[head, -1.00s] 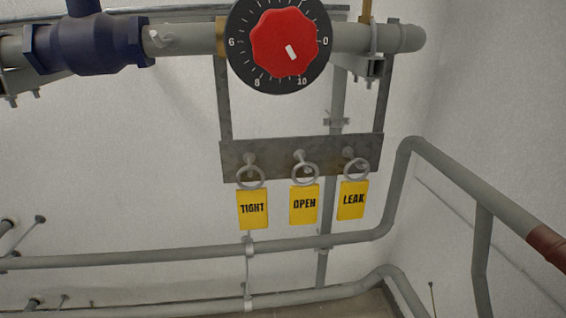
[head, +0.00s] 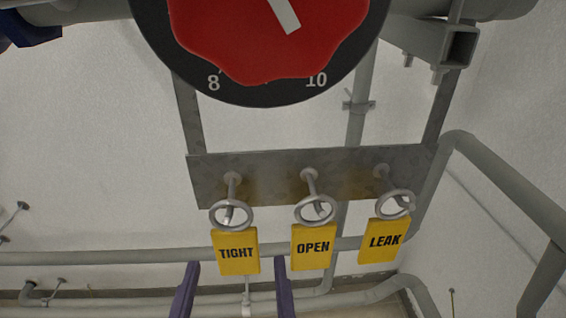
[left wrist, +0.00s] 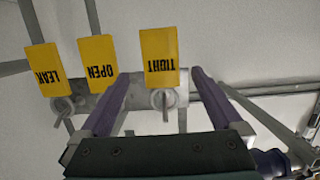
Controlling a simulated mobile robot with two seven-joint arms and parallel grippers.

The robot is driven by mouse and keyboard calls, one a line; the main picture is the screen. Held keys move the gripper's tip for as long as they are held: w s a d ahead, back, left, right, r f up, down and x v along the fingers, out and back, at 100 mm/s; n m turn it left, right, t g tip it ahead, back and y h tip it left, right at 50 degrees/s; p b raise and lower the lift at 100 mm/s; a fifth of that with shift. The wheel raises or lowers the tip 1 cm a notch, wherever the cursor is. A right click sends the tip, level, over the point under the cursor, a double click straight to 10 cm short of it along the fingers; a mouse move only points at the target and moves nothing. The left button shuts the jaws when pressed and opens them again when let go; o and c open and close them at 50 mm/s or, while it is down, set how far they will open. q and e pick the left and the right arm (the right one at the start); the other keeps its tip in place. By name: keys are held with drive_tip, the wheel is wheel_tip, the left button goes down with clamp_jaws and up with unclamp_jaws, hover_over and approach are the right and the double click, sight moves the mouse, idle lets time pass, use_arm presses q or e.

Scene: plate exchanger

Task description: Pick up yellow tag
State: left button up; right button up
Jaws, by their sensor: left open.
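Three yellow tags hang by metal rings from pegs on a grey metal plate (head: 265,170). They read TIGHT (head: 236,252), OPEN (head: 313,247) and LEAK (head: 384,240), from left to right. My left gripper (head: 235,270) is open, its two purple fingers coming up from the bottom edge on either side of the TIGHT tag's lower part. In the left wrist view, the TIGHT tag (left wrist: 159,57) appears upside down between and beyond the open fingers (left wrist: 160,85). I cannot tell whether they touch it. My right gripper is not in view.
A red knob (head: 270,30) on a black numbered dial is above the plate. A grey bracket (head: 430,40) juts out at upper right. Grey pipes (head: 110,257) run behind and below the tags, with one bending down at right (head: 500,190).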

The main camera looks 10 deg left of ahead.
sight(236, 251)
use_arm(q)
drive_tip(key=x, duration=0.3)
drive_tip(key=shift+w+a+f, duration=0.1)
drive_tip(key=shift+w+a, duration=0.15)
drive_tip(key=shift+w, duration=0.1)
drive_tip(key=x, duration=0.4)
drive_tip(key=shift+w+a+b, duration=0.1)
drive_tip(key=shift+w+b, duration=0.15)
drive_tip(key=shift+b, duration=0.1)
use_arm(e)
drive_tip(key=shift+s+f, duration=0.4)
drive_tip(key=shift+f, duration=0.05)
use_arm(q)
drive_tip(key=c, duration=1.4)
drive_tip(key=shift+c, duration=0.2)
